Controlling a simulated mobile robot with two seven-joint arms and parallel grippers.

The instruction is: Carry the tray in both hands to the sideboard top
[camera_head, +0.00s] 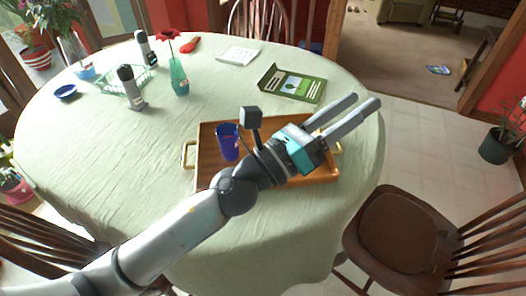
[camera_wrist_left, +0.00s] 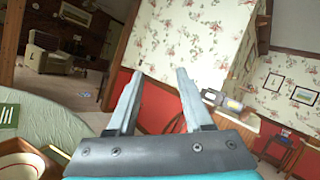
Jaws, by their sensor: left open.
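The tray (camera_head: 208,175), brown wood with pale handles at its left and right ends, lies on the round table. A blue cup (camera_head: 228,143) stands on it. My left gripper (camera_head: 366,100) is open and empty; its arm crosses above the tray and hides much of its middle and right side. Its fingers point past the table's right edge, apart from the tray handles. In the left wrist view the open fingers (camera_wrist_left: 160,74) point toward the wall, with a piece of the tray (camera_wrist_left: 22,165) at lower left. My right gripper is not in view.
A chair (camera_head: 400,235) stands at the right front.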

